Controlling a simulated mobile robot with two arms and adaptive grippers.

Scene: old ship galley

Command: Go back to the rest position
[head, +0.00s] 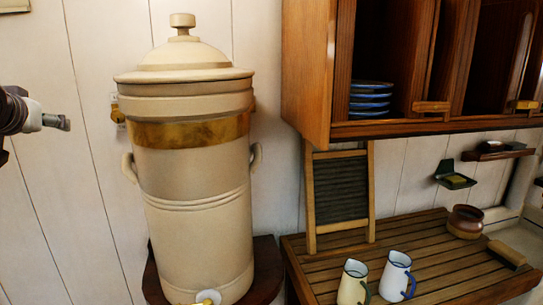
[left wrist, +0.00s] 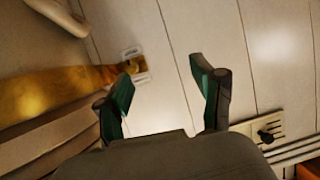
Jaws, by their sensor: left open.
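My left gripper (head: 57,122) is raised at the left edge of the head view, left of a large cream crock and in front of the white plank wall. In the left wrist view its two green-padded fingers (left wrist: 163,85) are spread apart with nothing between them. Only the bare wall (left wrist: 165,40) shows behind the gap. My right gripper is not in either view.
The lidded crock (head: 190,165) with a brass band stands on a dark wooden stand. Right of it are a slatted draining board (head: 430,262) with two enamel jugs (head: 396,275), a washboard (head: 340,190) and a wall cupboard (head: 305,70) holding blue plates (head: 370,97).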

